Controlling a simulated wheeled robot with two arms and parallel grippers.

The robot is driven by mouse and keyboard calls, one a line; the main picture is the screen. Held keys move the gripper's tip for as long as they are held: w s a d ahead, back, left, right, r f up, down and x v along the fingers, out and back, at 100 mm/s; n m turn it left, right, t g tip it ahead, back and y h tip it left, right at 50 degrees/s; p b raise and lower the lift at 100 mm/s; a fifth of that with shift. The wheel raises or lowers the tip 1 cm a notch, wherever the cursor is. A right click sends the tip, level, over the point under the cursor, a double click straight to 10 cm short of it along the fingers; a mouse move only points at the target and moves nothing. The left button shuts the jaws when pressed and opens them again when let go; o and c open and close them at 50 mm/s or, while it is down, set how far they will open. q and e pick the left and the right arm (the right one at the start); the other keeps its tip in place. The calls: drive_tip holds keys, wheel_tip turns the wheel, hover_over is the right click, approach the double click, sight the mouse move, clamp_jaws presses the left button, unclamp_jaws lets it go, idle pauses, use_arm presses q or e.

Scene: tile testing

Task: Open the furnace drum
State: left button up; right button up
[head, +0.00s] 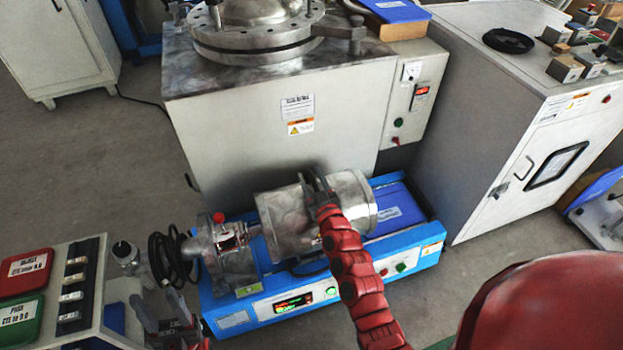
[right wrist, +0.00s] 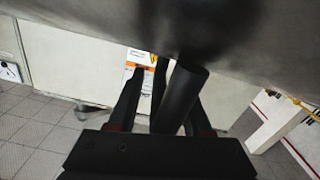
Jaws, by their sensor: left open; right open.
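The furnace drum (head: 284,215) is a silver metal cylinder lying on its side on a blue machine base (head: 275,308). It looks closed. My right gripper (head: 316,188) is at the end of the red arm, over the drum's top near its middle. In the right wrist view the fingers of this gripper (right wrist: 163,98) are apart. A dark round handle (right wrist: 181,96) stands between them, below a blurred grey surface. I cannot tell whether the fingers touch it. The arm hides part of the drum's front.
A large grey furnace cabinet (head: 280,150) with a round flanged lid (head: 255,40) stands right behind the drum. A white cabinet (head: 510,120) is at the right. A bench with red and green signs (head: 25,272) is at the lower left. Clear floor (head: 110,170) lies left.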

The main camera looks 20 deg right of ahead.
clamp_jaws()
idle(1.4)
